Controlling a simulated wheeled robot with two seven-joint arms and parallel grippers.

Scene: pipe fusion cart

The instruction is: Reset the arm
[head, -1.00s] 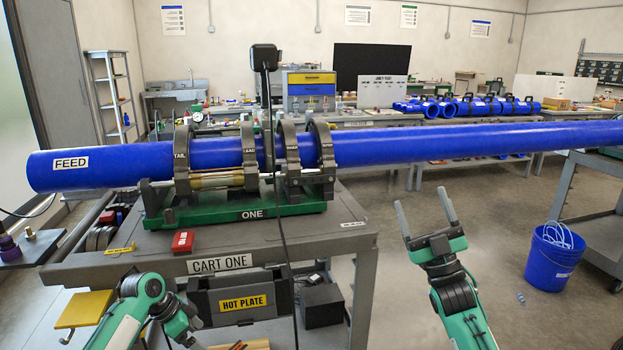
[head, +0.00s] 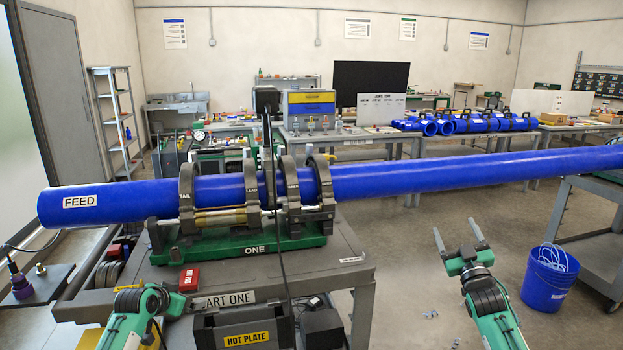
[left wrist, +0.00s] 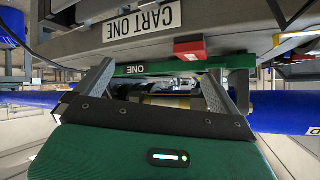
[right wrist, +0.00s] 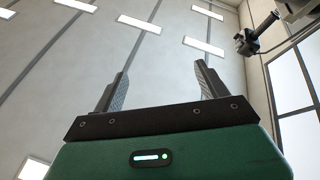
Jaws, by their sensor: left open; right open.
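My right gripper (head: 456,228) is open and empty, raised over clear floor to the right of the cart, fingers pointing up. In the right wrist view (right wrist: 161,70) only ceiling and wall lie beyond its spread fingers. My left arm (head: 150,302) is low at the cart's front left edge; its fingers are hidden in the head view. In the left wrist view, which is upside down, my left gripper (left wrist: 158,73) is open, with nothing seen between its fingers, facing the green fusion machine base (head: 275,245). A long blue FEED pipe (head: 110,200) lies in the machine's clamps.
The cart top (head: 345,270) carries a red box (head: 189,280) near my left arm. A HOT PLATE bin (head: 245,325) is below. A blue bucket (head: 550,278) and a grey cart (head: 595,215) stand to the right. The long pipe spans behind my right gripper.

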